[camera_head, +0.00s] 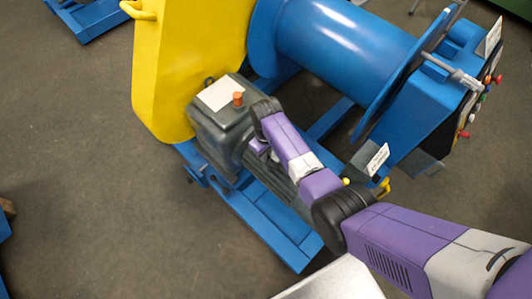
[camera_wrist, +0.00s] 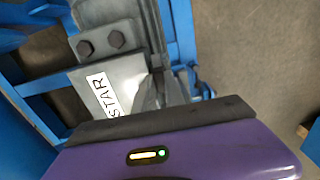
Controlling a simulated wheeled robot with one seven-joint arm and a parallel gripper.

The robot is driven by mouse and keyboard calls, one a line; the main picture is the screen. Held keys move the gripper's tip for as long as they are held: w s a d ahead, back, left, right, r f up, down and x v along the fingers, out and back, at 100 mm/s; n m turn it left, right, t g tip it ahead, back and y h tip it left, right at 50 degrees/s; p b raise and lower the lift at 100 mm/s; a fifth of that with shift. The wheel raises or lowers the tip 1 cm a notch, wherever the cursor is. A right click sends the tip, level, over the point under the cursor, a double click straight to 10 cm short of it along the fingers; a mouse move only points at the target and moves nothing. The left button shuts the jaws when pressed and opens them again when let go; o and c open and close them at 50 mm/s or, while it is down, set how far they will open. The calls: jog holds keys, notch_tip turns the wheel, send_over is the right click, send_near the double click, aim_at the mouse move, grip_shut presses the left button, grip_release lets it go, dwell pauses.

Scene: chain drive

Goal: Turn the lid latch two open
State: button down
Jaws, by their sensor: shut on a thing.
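A dark grey housing (camera_head: 225,120) with a lid, a white label and an orange knob (camera_head: 238,98) stands against the yellow guard. My gripper (camera_head: 260,148) is at its right side, mostly hidden by my wrist and forearm. In the wrist view my gripper (camera_wrist: 168,88) has its grey fingers close together, against the grey metal of the housing. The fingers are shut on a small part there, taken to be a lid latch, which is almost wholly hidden. I cannot tell how far the latch is turned.
The yellow guard (camera_head: 190,60) rises behind the housing. A blue drum (camera_head: 340,45) and a control box with buttons (camera_head: 440,100) stand at the right. A blue frame (camera_head: 270,225) runs below.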

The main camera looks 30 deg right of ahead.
dwell(0.4)
jog(key=c, duration=1.4)
grip_release()
jog(key=shift+r+p, duration=0.5)
jog(key=shift+r, duration=3.4)
